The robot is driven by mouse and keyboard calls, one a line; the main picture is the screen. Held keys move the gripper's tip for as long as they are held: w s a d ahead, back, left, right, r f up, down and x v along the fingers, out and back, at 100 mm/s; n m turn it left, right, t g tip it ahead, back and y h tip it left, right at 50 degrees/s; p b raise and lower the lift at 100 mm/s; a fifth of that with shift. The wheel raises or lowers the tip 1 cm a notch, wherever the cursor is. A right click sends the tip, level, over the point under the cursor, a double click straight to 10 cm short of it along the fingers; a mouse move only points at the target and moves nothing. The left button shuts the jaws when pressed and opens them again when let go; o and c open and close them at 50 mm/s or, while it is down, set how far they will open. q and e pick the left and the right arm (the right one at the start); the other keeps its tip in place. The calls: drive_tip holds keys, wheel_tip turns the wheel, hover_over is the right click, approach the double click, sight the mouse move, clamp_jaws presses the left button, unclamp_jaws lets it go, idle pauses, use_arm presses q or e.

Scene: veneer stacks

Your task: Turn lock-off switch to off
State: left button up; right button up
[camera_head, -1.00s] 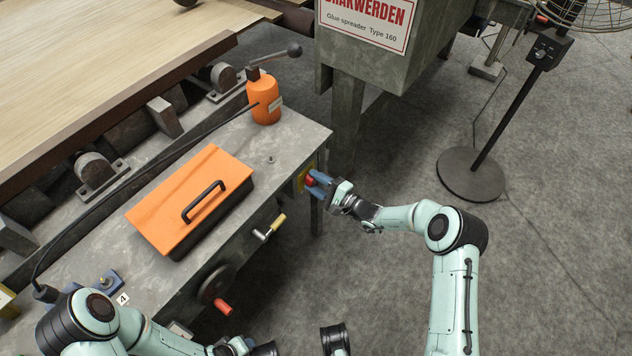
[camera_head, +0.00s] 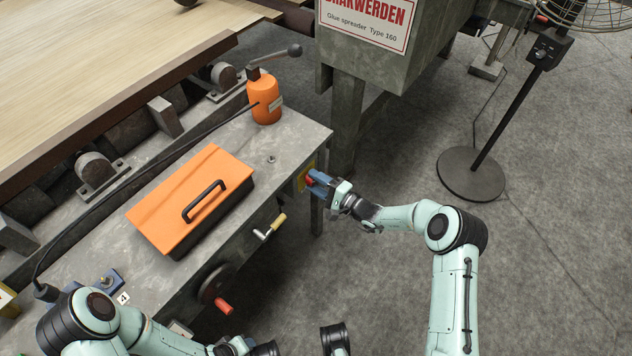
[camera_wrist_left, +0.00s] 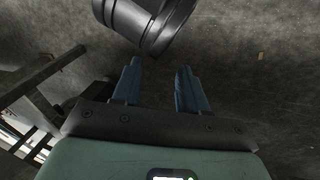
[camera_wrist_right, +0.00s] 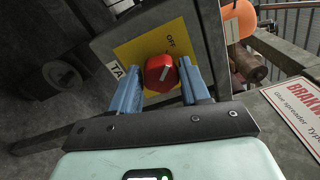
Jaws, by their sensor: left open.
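The lock-off switch is a red knob (camera_wrist_right: 161,73) on a yellow plate (camera_wrist_right: 132,52), on the end face of the grey machine table. In the head view my right gripper (camera_head: 319,184) partly hides the knob and plate. My left gripper (camera_wrist_left: 158,75) is open and empty, low over the floor.
An orange-lidded toolbox (camera_head: 190,200) and an orange bottle-shaped unit (camera_head: 264,99) stand on the table (camera_head: 120,250). A crank handle (camera_head: 270,227) and a red-handled wheel (camera_head: 215,285) stick out from its front. The glue spreader (camera_head: 390,55) stands behind. A fan stand (camera_head: 472,173) is at right.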

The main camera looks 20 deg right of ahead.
drive_tip(key=shift+o, duration=1.2)
use_arm(q)
drive_tip(key=shift+g+h, duration=0.3)
drive_tip(key=shift+g, duration=0.3)
drive_tip(key=s+r, duration=0.1)
drive_tip(key=s+d+r+p, duration=0.1)
drive_tip(key=s+p, duration=0.1)
drive_tip(key=shift+s+d+r, duration=0.35)
drive_tip(key=shift+d+r, duration=0.05)
use_arm(e)
drive_tip(key=v, duration=1.3)
drive_tip(key=shift+s+d, duration=0.15)
